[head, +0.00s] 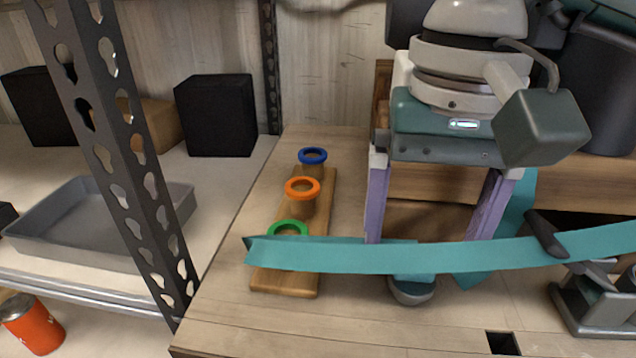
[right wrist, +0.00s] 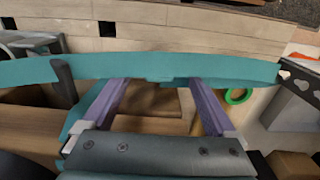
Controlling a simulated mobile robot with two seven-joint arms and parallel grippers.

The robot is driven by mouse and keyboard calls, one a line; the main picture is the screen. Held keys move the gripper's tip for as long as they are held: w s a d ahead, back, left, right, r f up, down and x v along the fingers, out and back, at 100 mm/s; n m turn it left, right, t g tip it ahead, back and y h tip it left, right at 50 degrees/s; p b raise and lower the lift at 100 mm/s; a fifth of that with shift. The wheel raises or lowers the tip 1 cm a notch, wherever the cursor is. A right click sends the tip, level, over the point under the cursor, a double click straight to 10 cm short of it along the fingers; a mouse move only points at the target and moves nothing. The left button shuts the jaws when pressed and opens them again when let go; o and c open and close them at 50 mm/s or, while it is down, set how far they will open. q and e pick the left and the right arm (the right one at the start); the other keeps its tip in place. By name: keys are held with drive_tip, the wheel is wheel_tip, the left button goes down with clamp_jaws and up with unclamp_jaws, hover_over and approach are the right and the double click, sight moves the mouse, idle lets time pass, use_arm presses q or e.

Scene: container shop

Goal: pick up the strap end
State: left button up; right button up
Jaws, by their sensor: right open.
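The teal strap (head: 340,256) runs across the front of the workbench, and its free end (head: 262,252) reaches left over the wooden board. To the right it passes a dark buckle bar (head: 546,234) above a grey ratchet (head: 597,308). My right gripper (head: 427,238) is open, its two purple fingers spread and their tips at the strap's middle stretch. In the right wrist view the strap (right wrist: 230,70) crosses beyond the fingertips (right wrist: 155,82); I cannot tell whether they touch it. The left gripper is not in view.
A wooden board (head: 285,282) carries blue (head: 312,155), orange (head: 302,188) and green (head: 288,229) rings on pegs. A shelf at left holds a grey tray (head: 100,250) and black boxes (head: 215,115) behind a perforated post (head: 125,165). An orange can (head: 32,325) stands lower left.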

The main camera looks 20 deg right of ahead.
sight(420, 251)
wheel_tip(420, 251, down, 3)
drive_tip(key=shift+f, duration=0.2)
drive_tip(key=shift+c, duration=0.3)
clamp_jaws()
idle(0.3)
